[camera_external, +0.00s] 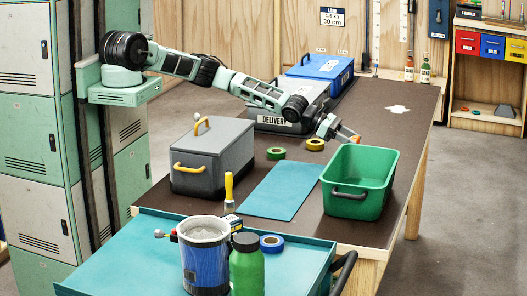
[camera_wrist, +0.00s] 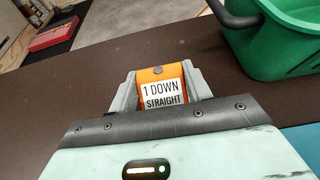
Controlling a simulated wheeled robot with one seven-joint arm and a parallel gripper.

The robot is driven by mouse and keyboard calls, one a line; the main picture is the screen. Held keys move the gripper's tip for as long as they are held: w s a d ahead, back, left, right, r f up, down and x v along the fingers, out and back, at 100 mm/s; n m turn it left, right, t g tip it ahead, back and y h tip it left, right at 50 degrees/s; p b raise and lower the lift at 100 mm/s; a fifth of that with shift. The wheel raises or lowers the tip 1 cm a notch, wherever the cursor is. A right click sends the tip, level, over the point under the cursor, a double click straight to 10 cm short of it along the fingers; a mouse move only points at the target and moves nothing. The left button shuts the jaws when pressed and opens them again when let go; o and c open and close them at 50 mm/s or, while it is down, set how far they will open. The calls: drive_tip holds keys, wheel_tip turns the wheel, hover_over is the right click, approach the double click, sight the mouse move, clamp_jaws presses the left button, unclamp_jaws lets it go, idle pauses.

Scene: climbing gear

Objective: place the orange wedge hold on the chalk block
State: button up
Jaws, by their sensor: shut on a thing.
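The orange wedge hold (camera_wrist: 162,74) is held between the grey fingers of my gripper (camera_wrist: 160,84) in the wrist view. It carries a white label reading "1 DOWN STRAIGHT" and a bolt head. In the external view my gripper (camera_external: 345,134) is above the brown table, behind the green bin, with a small bit of the orange hold (camera_external: 356,138) showing at its tip. A white irregular patch (camera_external: 398,109) lies on the far right of the table; I cannot tell whether it is the chalk block. No clear chalk block shows in the wrist view.
The green bin (camera_external: 338,197) stands close to my gripper. A grey lidded box (camera_external: 208,160), a teal mat (camera_external: 283,190), green tape (camera_external: 276,153) and yellow tape (camera_external: 315,144) are on the table (camera_external: 375,105). The far right tabletop is mostly clear.

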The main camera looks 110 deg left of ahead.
drive_tip(key=shift+f, duration=0.15)
drive_tip(key=o, duration=1)
drive_tip(key=shift+c, duration=0.2)
drive_tip(key=shift+r, duration=0.2)
drive_tip(key=shift+s, duration=0.35)
drive_tip(key=b+v, duration=0.2)
drive_tip(key=v, duration=0.9)
drive_tip(key=shift+r, duration=0.2)
drive_tip(key=shift+s, duration=0.1)
